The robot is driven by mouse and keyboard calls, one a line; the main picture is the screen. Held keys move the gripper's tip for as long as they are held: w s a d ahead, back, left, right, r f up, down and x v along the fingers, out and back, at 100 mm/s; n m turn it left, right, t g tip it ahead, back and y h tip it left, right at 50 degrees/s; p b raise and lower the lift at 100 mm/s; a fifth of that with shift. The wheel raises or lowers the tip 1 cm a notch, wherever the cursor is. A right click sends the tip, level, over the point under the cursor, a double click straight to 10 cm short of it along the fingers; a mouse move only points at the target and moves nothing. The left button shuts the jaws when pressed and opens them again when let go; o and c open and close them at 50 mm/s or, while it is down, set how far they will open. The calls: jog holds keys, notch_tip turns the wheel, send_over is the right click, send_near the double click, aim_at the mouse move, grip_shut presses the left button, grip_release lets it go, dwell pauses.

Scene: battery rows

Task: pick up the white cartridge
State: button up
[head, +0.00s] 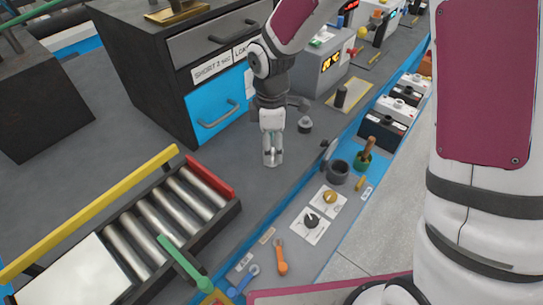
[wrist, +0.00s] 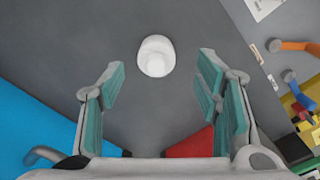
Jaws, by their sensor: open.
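The white cartridge (wrist: 155,56) stands on the grey worktop and shows as a small round white shape from above in the wrist view. My gripper (wrist: 160,80) is open above it, with teal-padded fingers spread to either side. The cartridge lies a little beyond the fingertips, roughly centred between them, with nothing gripped. In the head view my gripper (head: 272,143) points down at the worktop. A pale shape at its tips there is probably the cartridge, but the fingers partly hide it.
A roller conveyor (head: 150,225) with a yellow rail and red end lies to the left. A dark cabinet with a blue drawer (head: 217,103) stands behind. A grey knob-like piece (head: 305,125) is right of the gripper. Dials and tools line the front edge.

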aim_at(272, 150)
jog(key=shift+w+d+f, duration=0.1)
jog(key=shift+w+f, duration=0.05)
jog(key=shift+f, duration=1.8)
jog(key=c, duration=1.2)
jog(key=shift+o, duration=0.2)
jog(key=shift+r, duration=0.15)
jog(key=shift+w+r, duration=0.1)
jog(key=shift+r, duration=0.5)
notch_tip(272, 150, up, 2)
jog(key=shift+r, duration=0.15)
jog(key=s+d+r, duration=0.1)
jog(key=s+d, duration=0.1)
jog(key=s, duration=0.6)
jog(key=s+d+r, duration=0.1)
jog(key=s+d, duration=0.1)
jog(key=s, duration=0.5)
jog(key=shift+s+r+p, duration=0.2)
jog(key=shift+r+p, duration=1.15)
jog(key=shift+p, duration=0.3)
jog(key=shift+s+r+p, duration=0.15)
jog(key=shift+r+p, duration=1.15)
jog(key=shift+p, duration=0.35)
